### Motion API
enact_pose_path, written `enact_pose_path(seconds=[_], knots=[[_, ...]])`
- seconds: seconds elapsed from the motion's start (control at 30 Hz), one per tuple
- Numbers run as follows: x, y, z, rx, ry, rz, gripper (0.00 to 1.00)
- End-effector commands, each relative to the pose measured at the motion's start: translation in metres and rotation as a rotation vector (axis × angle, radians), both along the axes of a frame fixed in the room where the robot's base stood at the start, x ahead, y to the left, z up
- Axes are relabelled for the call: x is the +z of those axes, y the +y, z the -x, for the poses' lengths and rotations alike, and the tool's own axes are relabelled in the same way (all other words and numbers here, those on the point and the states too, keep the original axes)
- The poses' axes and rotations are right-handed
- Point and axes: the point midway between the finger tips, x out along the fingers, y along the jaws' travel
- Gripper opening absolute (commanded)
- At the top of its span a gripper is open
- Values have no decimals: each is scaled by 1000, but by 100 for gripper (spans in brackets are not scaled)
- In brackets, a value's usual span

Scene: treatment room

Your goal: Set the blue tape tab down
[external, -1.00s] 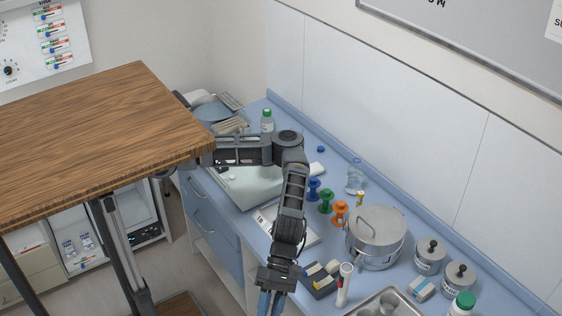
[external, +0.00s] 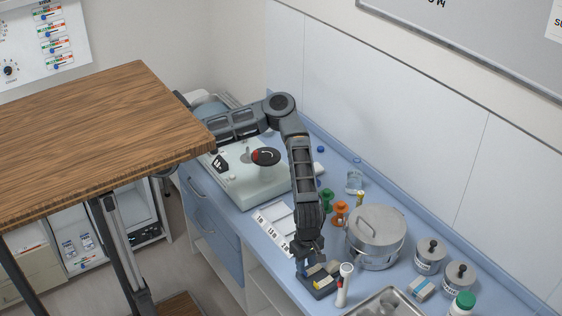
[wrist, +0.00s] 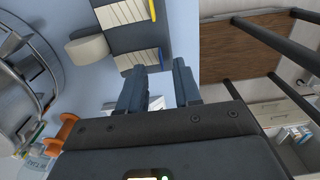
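My gripper (external: 308,262) is above the near-left edge of a dark tray (external: 318,290) on the blue counter. In the wrist view, its two dark blue fingers (wrist: 160,78) are apart, with no object visible between them. A thin curved blue strip, which looks like the blue tape tab (wrist: 162,57), lies at the edge of a pale ridged block on the tray, just beyond the fingertips. A similar yellow strip (wrist: 153,10) is on the tray's other block. I cannot tell whether a finger touches the blue strip.
A white upright cylinder (external: 345,284) stands close beside the tray. A large metal pot (external: 376,238) and orange (external: 340,212) and green (external: 326,200) spools stand behind. A white labelled strip (external: 272,228) lies to the left. A wooden tabletop (external: 100,130) stands left of the counter.

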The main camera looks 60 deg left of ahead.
Motion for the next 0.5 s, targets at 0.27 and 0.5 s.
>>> enact_pose_path(seconds=[0.27,0.5], knots=[[-29,1,1,-2,1,0,33],[-29,1,1,-1,0,1,26]])
